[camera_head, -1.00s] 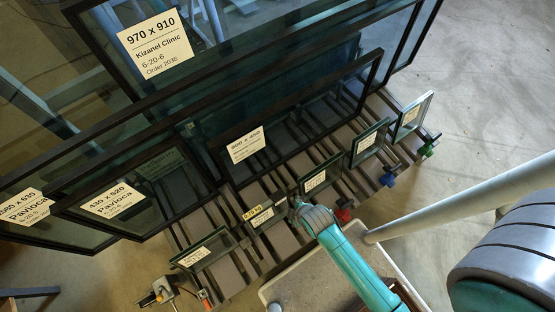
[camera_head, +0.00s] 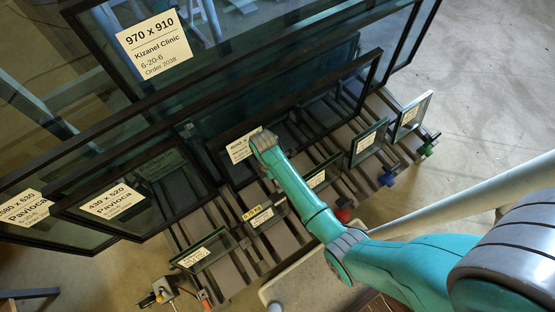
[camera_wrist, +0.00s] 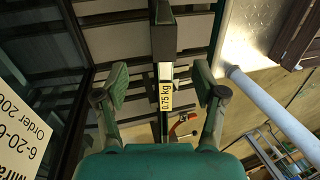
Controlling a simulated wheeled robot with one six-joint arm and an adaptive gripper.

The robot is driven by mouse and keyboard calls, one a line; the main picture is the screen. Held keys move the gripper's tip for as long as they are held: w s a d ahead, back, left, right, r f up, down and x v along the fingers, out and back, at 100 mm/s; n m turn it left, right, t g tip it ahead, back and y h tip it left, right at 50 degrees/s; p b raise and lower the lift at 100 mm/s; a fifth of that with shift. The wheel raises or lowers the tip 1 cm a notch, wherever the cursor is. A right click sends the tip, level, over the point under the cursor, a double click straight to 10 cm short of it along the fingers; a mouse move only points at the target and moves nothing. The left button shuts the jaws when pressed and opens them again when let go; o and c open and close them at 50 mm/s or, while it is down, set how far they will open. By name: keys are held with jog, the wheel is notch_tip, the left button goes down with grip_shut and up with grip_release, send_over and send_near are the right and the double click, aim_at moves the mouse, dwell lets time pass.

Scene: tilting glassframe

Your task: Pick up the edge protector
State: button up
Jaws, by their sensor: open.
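A narrow dark bar with a yellow "0.75 kg" label (camera_wrist: 165,97) appears to be the edge protector. It runs up the middle of the wrist view, and its yellow label (camera_head: 252,212) shows in the head view by the top of a small pane. My gripper (camera_wrist: 161,88) is open and empty. The bar lies between its spread fingers in the picture but below them, and I see no contact. In the head view my fingers are hidden under the wrist, which is over the 600-size frame's label.
Small labelled panes (camera_head: 368,142) stand along the rack's front, with red (camera_head: 343,214), blue (camera_head: 387,180) and green (camera_head: 427,150) parts at its edge. Large dark-framed glass (camera_head: 85,135) stands behind. A pale pipe (camera_wrist: 270,110) and bright floor show right in the wrist view.

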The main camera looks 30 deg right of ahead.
aim_at(278, 198)
jog(key=x, duration=1)
jog(key=shift+s+d, duration=0.1)
jog(key=shift+s, duration=0.1)
jog(key=c, duration=0.9)
